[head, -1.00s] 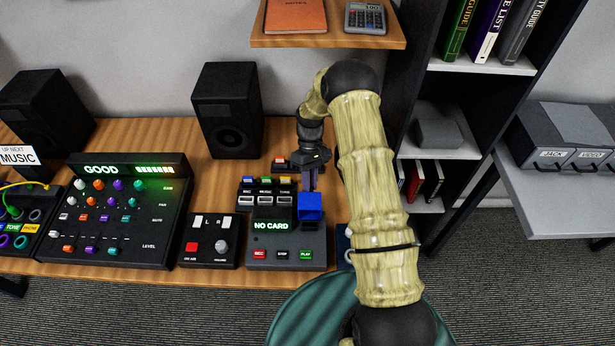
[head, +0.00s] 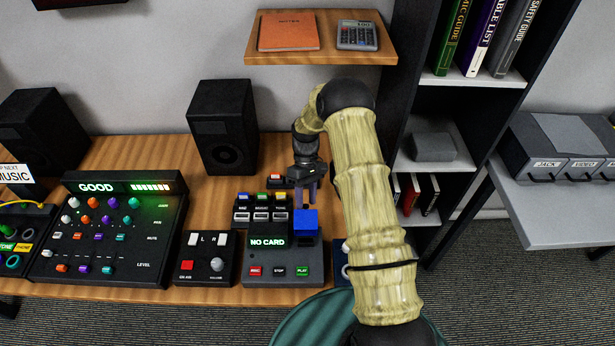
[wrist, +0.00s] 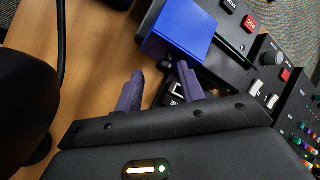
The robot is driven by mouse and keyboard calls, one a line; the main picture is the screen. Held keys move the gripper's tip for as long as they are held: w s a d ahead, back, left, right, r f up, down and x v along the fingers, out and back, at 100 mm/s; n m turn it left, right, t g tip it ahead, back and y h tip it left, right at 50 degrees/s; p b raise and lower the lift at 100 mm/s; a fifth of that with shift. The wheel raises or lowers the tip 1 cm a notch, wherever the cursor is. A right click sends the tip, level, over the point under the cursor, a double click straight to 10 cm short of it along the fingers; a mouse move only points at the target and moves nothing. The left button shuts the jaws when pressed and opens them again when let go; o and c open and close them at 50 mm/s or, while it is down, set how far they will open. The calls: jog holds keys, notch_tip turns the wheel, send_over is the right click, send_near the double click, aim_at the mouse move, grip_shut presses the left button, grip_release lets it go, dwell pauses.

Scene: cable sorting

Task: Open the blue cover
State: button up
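The blue cover (head: 305,224) is a box-like lid on the right rear part of the dark "NO CARD" device (head: 268,257). It also shows at the top of the wrist view (wrist: 185,30). It looks closed, and I cannot see under it. My gripper (head: 306,196) points down just behind the cover. In the wrist view my gripper (wrist: 160,88) has its two purple fingers apart with nothing between them. The fingertips are close to the cover's near edge there; I cannot tell whether they touch it.
Small labelled card slots (head: 262,208) stand left of the cover. A volume box (head: 206,257) and a mixer (head: 110,228) lie further left. A black speaker (head: 223,127) stands behind. A wooden shelf (head: 320,58) hangs above, and a dark bookcase (head: 395,150) is at the right.

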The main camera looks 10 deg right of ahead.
jog(key=b+v, duration=0.2)
jog(key=v, duration=1)
jog(key=shift+d+f, duration=0.15)
jog(key=shift+d, duration=0.05)
jog(key=shift+w+d, duration=0.1)
jog(key=shift+d, duration=0.05)
jog(key=shift+c, duration=0.4)
jog(key=shift+a, duration=0.25)
jog(key=c, duration=0.7)
jog(key=shift+s+a+r+m, duration=0.25)
jog(key=shift+s+r+m, duration=0.05)
jog(key=shift+s+r, duration=0.1)
grip_shut()
notch_tip(320, 180, up, 7)
jog(key=m+t+h, duration=0.1)
jog(key=m+t, duration=0.2)
jog(key=t, duration=0.2)
send_over(311, 214)
jog(key=s+r+m+t, duration=0.1)
jog(key=s+m+t, duration=0.1)
jog(key=s, duration=1)
jog(key=shift+s+d+r+m+t, duration=0.15)
jog(key=shift+d+r+m+t, duration=0.25)
jog(key=shift+t, duration=0.4)
jog(key=shift+d+f, duration=0.1)
